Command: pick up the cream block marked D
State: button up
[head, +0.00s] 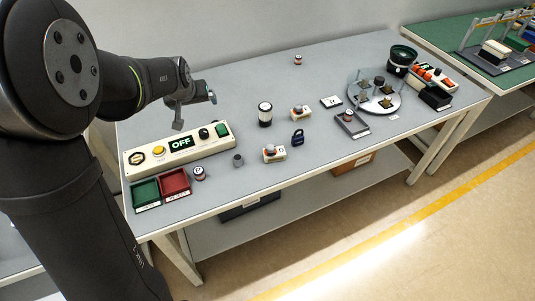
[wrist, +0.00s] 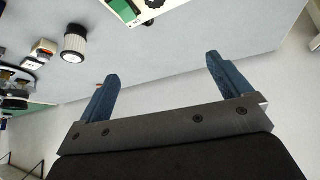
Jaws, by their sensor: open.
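A flat whitish block (head: 331,101) lies to the right of the back one. Each has a small dark mark, too small to read, so I cannot tell which is D. My gripper (head: 195,111) is open and empty above the left part of the table, well away from these blocks. In the wrist view its two blue fingers (wrist: 160,70) are spread with nothing between them. A cream block (wrist: 43,48) shows at that view's left edge.
The control box (head: 180,145) reading OFF and green (head: 146,193) and red (head: 175,182) trays are at the left. A round feeder plate (head: 360,86) is at the right. The back middle is mostly clear.

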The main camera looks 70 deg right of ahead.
jog(key=s+m+g+y, duration=0.1)
jog(key=s, duration=1.4)
jog(key=m, duration=0.1)
send_near(274, 148)
jog(key=shift+y, duration=0.4)
jog(key=x, duration=0.5)
jog(key=shift+w+d, duration=0.4)
jog(key=shift+d, duration=0.1)
jog(key=x, duration=0.3)
jog(key=shift+s+f, duration=0.35)
jog(key=shift+f, duration=0.1)
jog(key=shift+x, duration=0.75)
jog(key=c, duration=1.2)
jog(key=shift+o, duration=0.2)
jog(key=shift+r, duration=0.15)
